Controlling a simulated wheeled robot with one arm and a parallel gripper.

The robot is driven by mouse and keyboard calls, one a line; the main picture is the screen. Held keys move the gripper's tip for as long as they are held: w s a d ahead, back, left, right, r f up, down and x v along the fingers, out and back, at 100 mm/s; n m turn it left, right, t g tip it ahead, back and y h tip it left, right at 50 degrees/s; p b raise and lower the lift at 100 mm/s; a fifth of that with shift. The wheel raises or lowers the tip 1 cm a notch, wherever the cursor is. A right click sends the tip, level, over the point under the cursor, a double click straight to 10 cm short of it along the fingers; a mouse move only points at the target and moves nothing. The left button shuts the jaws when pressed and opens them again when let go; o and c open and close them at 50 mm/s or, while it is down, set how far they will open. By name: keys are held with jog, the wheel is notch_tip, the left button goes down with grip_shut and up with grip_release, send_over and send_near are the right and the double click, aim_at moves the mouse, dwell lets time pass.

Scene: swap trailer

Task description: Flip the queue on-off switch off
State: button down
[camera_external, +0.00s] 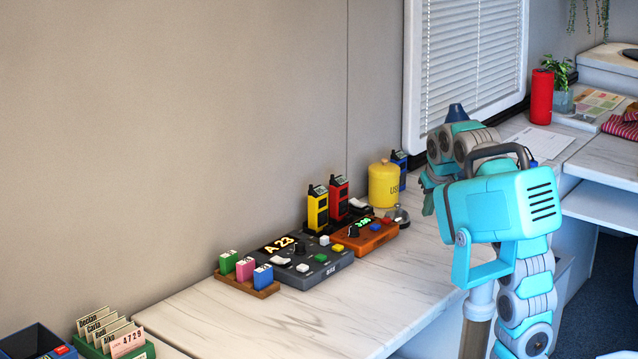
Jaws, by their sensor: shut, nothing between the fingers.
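A grey console (305,262) with an amber "A 23" display stands on the white marbled counter. I take it to be the queue unit. Its top has a black knob, small white, green and yellow buttons and a white rocker-like piece (280,260) near its left side. Which control is the on-off switch, and how it is set, is too small to tell. My gripper (428,205) is to the right of the console, above the counter, partly hidden behind my teal arm body. It appears shut and empty, apart from the console.
An orange box (368,238) with a green display adjoins the console's right. Yellow (317,212) and red (339,200) radios stand behind. A wooden rack (247,287) of coloured blocks is at left. A yellow canister (383,186) and bell (399,217) stand right. The front counter is clear.

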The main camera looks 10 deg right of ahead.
jog(key=s+a+r+n+y+p, duration=0.1)
jog(key=s+a+r+n, duration=0.1)
jog(key=a, duration=0.8)
jog(key=s+a+r+n+g+y+p, duration=0.1)
jog(key=s+a+r+n, duration=0.1)
jog(key=a, duration=0.9)
jog(key=s+a+r+n+g+y+p, duration=0.1)
jog(key=s+a+r+n, duration=0.1)
jog(key=a, duration=0.9)
jog(key=shift+s+r+p, duration=0.3)
jog(key=shift+s+r, duration=0.25)
jog(key=shift+s, duration=0.3)
jog(key=b, duration=0.3)
send_over(281, 260)
notch_tip(281, 260, down, 9)
jog(key=shift+d+f, duration=0.15)
jog(key=shift+s+d+f+p, duration=0.1)
jog(key=shift+s+d+f, duration=0.05)
jog(key=shift+f, duration=0.45)
jog(key=shift+s+d+f+p, duration=0.1)
jog(key=shift+s+d+f, duration=0.1)
jog(key=shift+f, duration=0.35)
jog(key=shift+s+d+f+p, duration=0.1)
jog(key=shift+d+f, duration=0.05)
jog(key=shift+f, duration=0.45)
